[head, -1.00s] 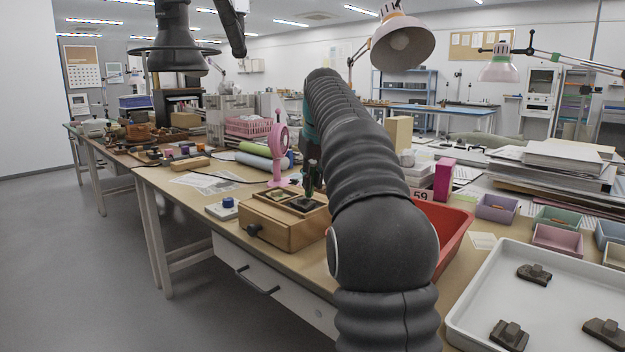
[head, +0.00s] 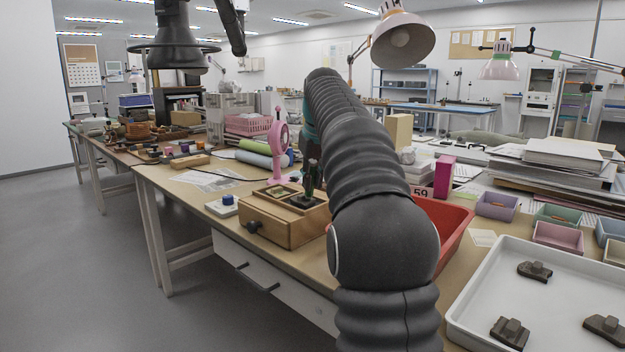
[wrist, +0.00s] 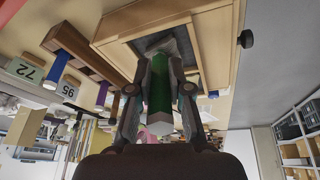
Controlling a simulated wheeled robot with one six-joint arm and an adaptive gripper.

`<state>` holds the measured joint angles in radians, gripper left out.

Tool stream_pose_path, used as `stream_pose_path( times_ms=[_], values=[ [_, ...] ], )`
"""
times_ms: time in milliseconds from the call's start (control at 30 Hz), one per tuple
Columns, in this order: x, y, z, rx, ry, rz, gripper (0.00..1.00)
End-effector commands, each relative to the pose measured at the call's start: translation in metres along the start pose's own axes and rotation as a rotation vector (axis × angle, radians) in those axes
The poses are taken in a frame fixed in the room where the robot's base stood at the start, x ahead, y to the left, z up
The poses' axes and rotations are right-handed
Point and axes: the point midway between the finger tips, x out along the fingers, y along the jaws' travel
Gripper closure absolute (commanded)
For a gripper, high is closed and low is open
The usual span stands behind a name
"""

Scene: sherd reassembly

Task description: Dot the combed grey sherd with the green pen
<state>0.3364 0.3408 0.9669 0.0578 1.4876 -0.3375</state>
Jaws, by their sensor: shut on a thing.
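My gripper (wrist: 161,88) is shut on the green pen (wrist: 158,92), one finger on each side of it. The pen's far end points into a dark square recess in the wooden box (wrist: 218,38). In the head view the box (head: 268,226) stands on the bench, and the pen and fingers show small and dark above its right compartment, partly behind my arm. A grey surface (wrist: 182,45) shows in the recess beyond the pen. I cannot tell whether it is the combed grey sherd, or whether the pen touches it.
A white tray (head: 478,268) with dark, knobbed pieces (head: 509,331) lies at the right. A red tray (head: 455,226) is partly behind my arm. A pink fan (head: 278,140) and a blue-topped block (head: 228,201) stand near the box. Small coloured trays line the right.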

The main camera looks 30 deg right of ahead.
Motion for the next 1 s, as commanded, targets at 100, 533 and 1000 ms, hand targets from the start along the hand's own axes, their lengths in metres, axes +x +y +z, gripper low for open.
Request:
stream_pose_path(
  times_ms=[100, 533, 1000],
  values=[
    [0.001, 0.000, 0.000, 0.000, -0.002, -0.001, 1.00],
    [-0.020, 0.001, -0.007, 0.000, -0.001, 0.000, 1.00],
    [-0.045, 0.003, -0.017, 0.000, 0.000, 0.000, 1.00]
  ],
)
